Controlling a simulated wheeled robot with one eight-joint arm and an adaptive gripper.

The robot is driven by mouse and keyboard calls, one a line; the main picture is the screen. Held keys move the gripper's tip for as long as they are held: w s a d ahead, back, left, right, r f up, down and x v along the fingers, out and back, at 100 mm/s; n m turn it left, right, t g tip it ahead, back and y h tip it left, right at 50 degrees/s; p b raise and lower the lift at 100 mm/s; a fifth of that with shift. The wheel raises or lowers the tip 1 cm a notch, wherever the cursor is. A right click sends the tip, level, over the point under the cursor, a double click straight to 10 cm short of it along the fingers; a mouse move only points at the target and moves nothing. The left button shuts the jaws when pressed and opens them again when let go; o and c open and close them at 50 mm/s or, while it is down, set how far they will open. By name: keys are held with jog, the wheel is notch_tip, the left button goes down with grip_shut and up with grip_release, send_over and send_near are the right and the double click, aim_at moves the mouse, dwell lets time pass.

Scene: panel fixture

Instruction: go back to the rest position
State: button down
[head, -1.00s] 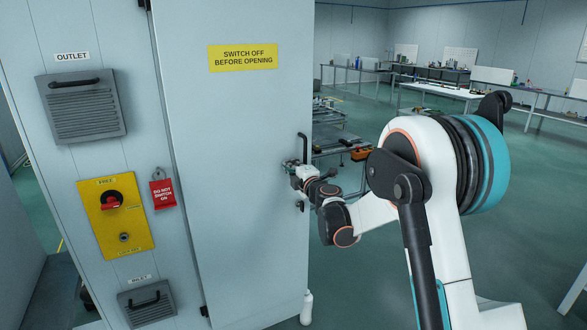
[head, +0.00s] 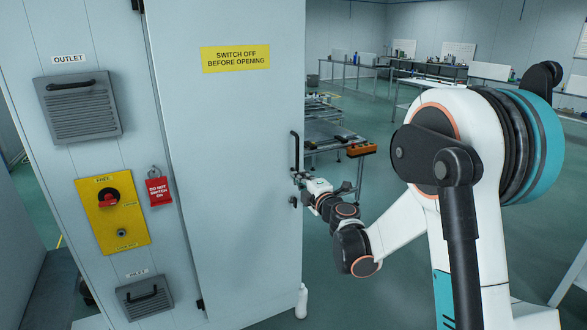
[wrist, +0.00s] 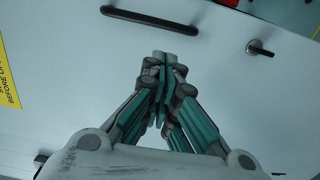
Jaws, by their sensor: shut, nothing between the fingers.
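My gripper (head: 299,178) is at the right edge of the pale cabinet door (head: 232,180), just below its dark upright handle (head: 294,152). In the wrist view my gripper (wrist: 168,58) has its fingers drawn together with nothing between them. The handle (wrist: 150,19) lies beyond the fingertips there, and the fingers are not around it. Whether the fingertips touch the door I cannot tell. My arm reaches in from the right, bent at the elbow.
A small dark latch (wrist: 260,48) sits on the door near the handle. A yellow switch panel (head: 113,216) with a red tag (head: 159,191) is on the cabinet's left. A white bottle (head: 301,301) stands by the door's foot. Benches (head: 335,140) stand behind; open floor lies right.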

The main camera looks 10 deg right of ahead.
jog(key=s+d+r+m+g+h, duration=0.1)
jog(key=s+d+r+m+h, duration=0.3)
jog(key=s+d+r+m, duration=0.25)
jog(key=s+d+r+m+g+h, duration=0.1)
jog(key=s+d+r+m+h, duration=0.35)
jog(key=s+m, duration=0.45)
jog(key=s+a+f+m+g+y, duration=0.1)
jog(key=s+f, duration=0.3)
jog(key=s, duration=0.5)
jog(key=s+a+f+m+g+y, duration=0.1)
jog(key=s+a+f+m+g, duration=0.1)
jog(key=s, duration=0.8)
jog(key=s+a+f+m+g+y, duration=0.2)
jog(key=s+f+g, duration=0.3)
jog(key=s, duration=0.5)
jog(key=shift+s+a+f, duration=0.2)
jog(key=shift+a+f, duration=0.45)
jog(key=shift+f, duration=0.05)
